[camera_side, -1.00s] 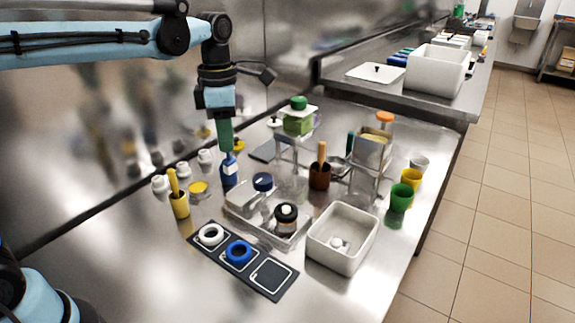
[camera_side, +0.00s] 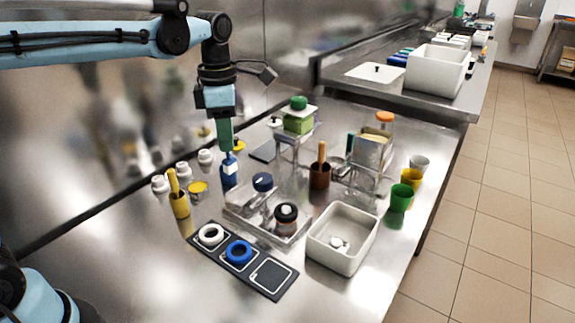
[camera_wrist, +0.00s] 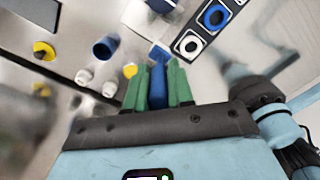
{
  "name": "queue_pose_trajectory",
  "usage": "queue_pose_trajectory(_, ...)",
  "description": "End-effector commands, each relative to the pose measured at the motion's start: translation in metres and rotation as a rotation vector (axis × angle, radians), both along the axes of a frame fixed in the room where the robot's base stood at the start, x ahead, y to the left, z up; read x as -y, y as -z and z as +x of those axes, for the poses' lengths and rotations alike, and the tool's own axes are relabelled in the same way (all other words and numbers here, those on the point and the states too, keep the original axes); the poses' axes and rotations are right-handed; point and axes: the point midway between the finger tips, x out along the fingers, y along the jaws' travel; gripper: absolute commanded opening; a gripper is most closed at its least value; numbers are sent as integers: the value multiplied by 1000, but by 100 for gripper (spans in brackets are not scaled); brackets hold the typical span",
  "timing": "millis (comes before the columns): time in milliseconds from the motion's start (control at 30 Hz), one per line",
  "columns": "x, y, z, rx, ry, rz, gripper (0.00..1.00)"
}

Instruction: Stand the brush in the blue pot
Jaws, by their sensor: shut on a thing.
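My gripper (camera_side: 225,146) has green fingers and is shut on the blue brush, which points down. In the wrist view the brush (camera_wrist: 158,88) shows between the fingers (camera_wrist: 157,66), with a lighter blue end beyond them. The blue pot (camera_side: 229,181) stands on the steel counter at the back left. In the side view the brush overlaps the pot, so its height above the rim is hard to tell. In the wrist view the blue pot (camera_wrist: 105,47) shows left of the brush end, apart from it in the picture, with its mouth visible.
White-capped bottles (camera_side: 182,171), a yellow lid (camera_side: 198,188) and a yellow pot (camera_side: 180,206) with a yellow-handled tool stand left of the blue pot. A clear tray (camera_side: 245,222) with jars is in front. A brown pot (camera_side: 319,178) with a wooden handle stands right.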

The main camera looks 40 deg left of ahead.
Motion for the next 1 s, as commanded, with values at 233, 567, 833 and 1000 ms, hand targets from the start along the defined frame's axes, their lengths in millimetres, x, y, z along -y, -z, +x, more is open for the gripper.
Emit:
queue_pose_trajectory(233,-13,1,15,0,-4,0,0)
queue_pose_trajectory(567,-77,13,68,0,-5,0,0)
queue_pose_trajectory(833,-106,22,84,0,-1,0,0)
queue_pose_trajectory(1000,-108,29,85,0,1,0,0)
